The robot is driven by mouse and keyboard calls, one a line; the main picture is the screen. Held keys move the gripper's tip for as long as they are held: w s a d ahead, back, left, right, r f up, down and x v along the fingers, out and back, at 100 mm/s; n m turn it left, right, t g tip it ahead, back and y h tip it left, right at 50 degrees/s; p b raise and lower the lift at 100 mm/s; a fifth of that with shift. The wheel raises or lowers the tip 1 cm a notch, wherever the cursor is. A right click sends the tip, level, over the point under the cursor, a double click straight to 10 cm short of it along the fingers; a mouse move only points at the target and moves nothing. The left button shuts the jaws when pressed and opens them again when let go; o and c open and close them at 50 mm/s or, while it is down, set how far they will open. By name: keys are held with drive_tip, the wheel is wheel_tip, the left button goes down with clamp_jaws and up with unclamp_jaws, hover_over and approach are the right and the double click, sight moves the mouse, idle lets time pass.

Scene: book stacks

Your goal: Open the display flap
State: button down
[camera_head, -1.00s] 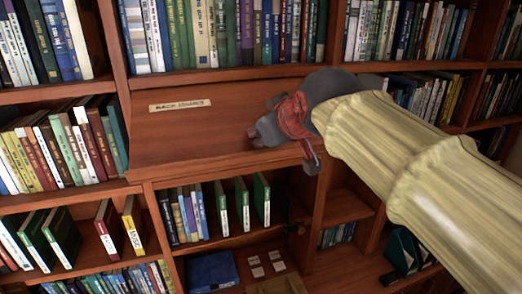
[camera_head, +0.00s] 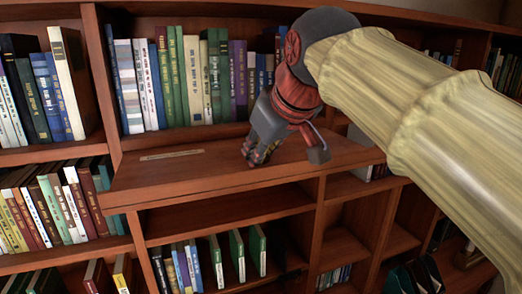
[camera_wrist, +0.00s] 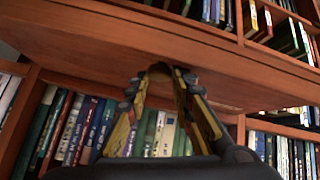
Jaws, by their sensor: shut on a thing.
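The display flap (camera_head: 190,172) is a reddish-brown wooden panel with a pale label (camera_head: 172,154). It is swung up to nearly flat, standing out from the bookcase. My gripper (camera_head: 258,155) is at the flap's face, right of the label. In the wrist view the flap (camera_wrist: 85,45) spans the upper part, and my fingers (camera_wrist: 160,73) close around a small brownish part, seemingly a knob, at the flap. The fingers hide most of that part. Under the raised flap, an open compartment (camera_head: 225,212) shows, with no books visible in it.
Books (camera_head: 190,80) stand upright on the shelf just above the flap. More books (camera_head: 50,205) fill the shelves at left. Green and other books (camera_head: 240,255) stand on the shelf below. Partly empty cubbies (camera_head: 345,245) lie at lower right.

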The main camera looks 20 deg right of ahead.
drive_tip(key=shift+w+f, duration=0.1)
drive_tip(key=shift+f, duration=0.05)
drive_tip(key=c, duration=2)
unclamp_jaws()
drive_tip(key=shift+o, duration=1.4)
drive_tip(key=shift+w+d+f, duration=0.1)
drive_tip(key=shift+w+d, duration=0.1)
drive_tip(key=shift+w, duration=0.2)
drive_tip(key=shift+o, duration=0.8)
drive_tip(key=shift+s, duration=0.1)
drive_tip(key=shift+s+a, duration=0.1)
drive_tip(key=v, duration=1.2)
